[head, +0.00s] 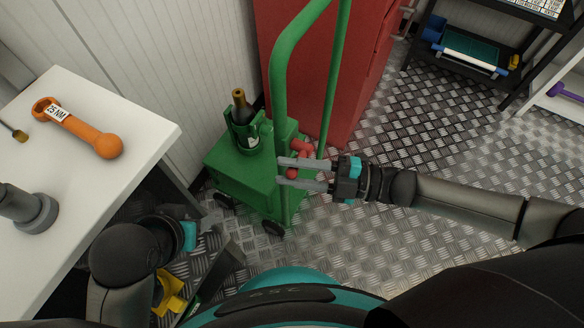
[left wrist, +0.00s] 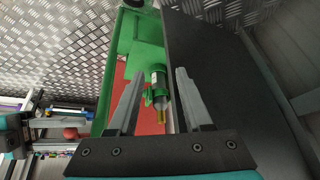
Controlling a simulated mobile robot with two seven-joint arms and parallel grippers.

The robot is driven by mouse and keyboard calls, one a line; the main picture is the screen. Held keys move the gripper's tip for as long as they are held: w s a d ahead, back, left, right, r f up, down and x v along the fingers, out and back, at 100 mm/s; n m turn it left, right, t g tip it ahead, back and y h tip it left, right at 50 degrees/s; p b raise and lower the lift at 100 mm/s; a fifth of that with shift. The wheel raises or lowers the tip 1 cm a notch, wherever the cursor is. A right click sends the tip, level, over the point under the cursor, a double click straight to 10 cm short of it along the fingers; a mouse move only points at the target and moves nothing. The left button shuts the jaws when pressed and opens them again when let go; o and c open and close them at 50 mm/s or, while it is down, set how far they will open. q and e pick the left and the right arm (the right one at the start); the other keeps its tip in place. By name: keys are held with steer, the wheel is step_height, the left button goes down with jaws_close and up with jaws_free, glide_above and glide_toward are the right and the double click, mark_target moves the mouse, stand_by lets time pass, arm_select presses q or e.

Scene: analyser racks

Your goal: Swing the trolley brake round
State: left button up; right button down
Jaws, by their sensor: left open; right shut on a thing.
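The green trolley (head: 240,180) stands on the metal floor in front of the red cabinet, with a tall bent handle. Its red brake (head: 303,147) is beside the upright; a round red knob (head: 292,173) shows between the fingers of my right gripper (head: 283,171). That gripper reaches in from the right and is shut on the brake knob. The knob also shows in the left wrist view (left wrist: 70,133). My left gripper (left wrist: 161,73) is open and empty, with the trolley and its bottle beyond its fingers. In the head view its fingers are hard to make out.
A dark bottle (head: 241,118) sits in a green holder on the trolley. A white table (head: 80,180) at left carries an orange wrench (head: 80,128) and a grey piece. The red cabinet (head: 325,60) stands behind. Floor to the right is clear below my right arm.

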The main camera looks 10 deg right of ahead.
mark_target(295, 176)
arm_select(q)
steer(key=shift+s, duration=0.1)
arm_select(e)
steer(key=shift+f, duration=0.25)
steer(key=shift+f+n+p, duration=0.15)
steer(key=shift+n+p, duration=0.15)
steer(key=shift+n, duration=0.1)
steer(key=shift+d+f+n+h+p, duration=0.15)
steer(key=shift+f+n+h+p, duration=0.5)
steer(key=shift+n, duration=0.55)
arm_select(q)
steer(key=shift+g, duration=0.8)
steer(key=shift+s+a+f+p, duration=0.1)
steer(key=shift+a+f+p, duration=0.1)
steer(key=shift+f, duration=1)
steer(key=shift+s+a+f+p, duration=0.1)
steer(key=shift+f+p, duration=0.1)
steer(key=shift+f, duration=0.95)
arm_select(e)
steer(key=shift+w+d+f+n+h, duration=0.2)
steer(key=shift+f+n+h, duration=0.2)
steer(key=shift+n, duration=0.3)
steer(key=shift+w+d+f+n+h, duration=0.15)
steer(key=shift+f+n+h, duration=0.1)
steer(key=shift+f+n, duration=0.35)
steer(key=shift+a+r, duration=0.1)
steer(key=shift+r, duration=0.05)
steer(key=c, duration=0.6)
jaws_free()
steer(key=shift+r, duration=0.1)
